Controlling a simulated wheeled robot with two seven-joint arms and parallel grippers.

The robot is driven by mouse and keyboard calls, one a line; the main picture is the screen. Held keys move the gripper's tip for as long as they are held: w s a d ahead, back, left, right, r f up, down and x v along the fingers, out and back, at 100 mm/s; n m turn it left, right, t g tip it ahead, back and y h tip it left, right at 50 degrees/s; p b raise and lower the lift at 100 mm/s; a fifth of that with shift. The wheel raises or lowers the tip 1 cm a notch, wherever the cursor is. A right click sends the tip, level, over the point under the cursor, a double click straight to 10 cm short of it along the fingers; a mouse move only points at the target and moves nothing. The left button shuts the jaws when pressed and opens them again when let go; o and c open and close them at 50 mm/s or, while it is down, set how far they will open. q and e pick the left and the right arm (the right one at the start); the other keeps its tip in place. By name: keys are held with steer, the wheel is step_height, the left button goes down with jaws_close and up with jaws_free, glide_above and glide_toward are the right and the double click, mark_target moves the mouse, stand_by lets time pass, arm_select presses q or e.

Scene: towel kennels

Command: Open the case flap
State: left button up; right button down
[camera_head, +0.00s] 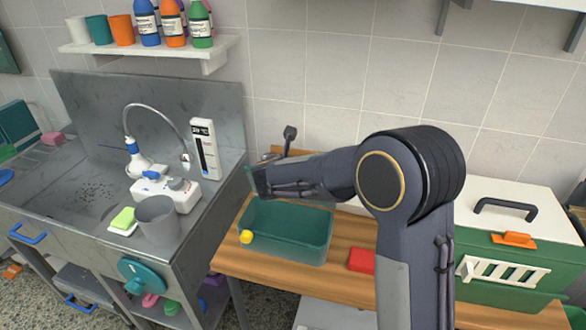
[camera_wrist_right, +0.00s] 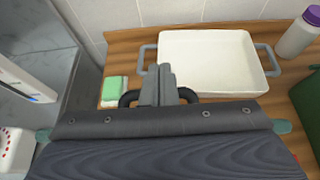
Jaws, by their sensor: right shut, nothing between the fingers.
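The green case (camera_head: 480,298) stands at the right of the wooden table. Its white lid (camera_head: 478,205) carries a dark handle (camera_head: 505,208). An orange latch (camera_head: 513,240) and a white slatted panel (camera_head: 503,272) are on its front; the lid looks down. My arm covers its left part. A green edge of the case (camera_wrist_right: 307,112) shows in the right wrist view. My right gripper (camera_wrist_right: 163,74) is shut and empty, well left of the case, over the back of the table. Its fingertips are hard to make out in the head view. My left gripper is not in view.
A teal bin (camera_head: 285,248) with a yellow ball (camera_head: 246,236) and a red block (camera_head: 361,260) sit on the table (camera_head: 240,262). In the wrist view, a white tray (camera_wrist_right: 205,75), a green-and-white sponge (camera_wrist_right: 114,91) and a purple-capped bottle (camera_wrist_right: 297,36) stand along the back. The sink is at left.

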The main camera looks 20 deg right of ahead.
steer(key=shift+w+d, duration=0.35)
steer(key=shift+w, duration=0.15)
stand_by(1.2)
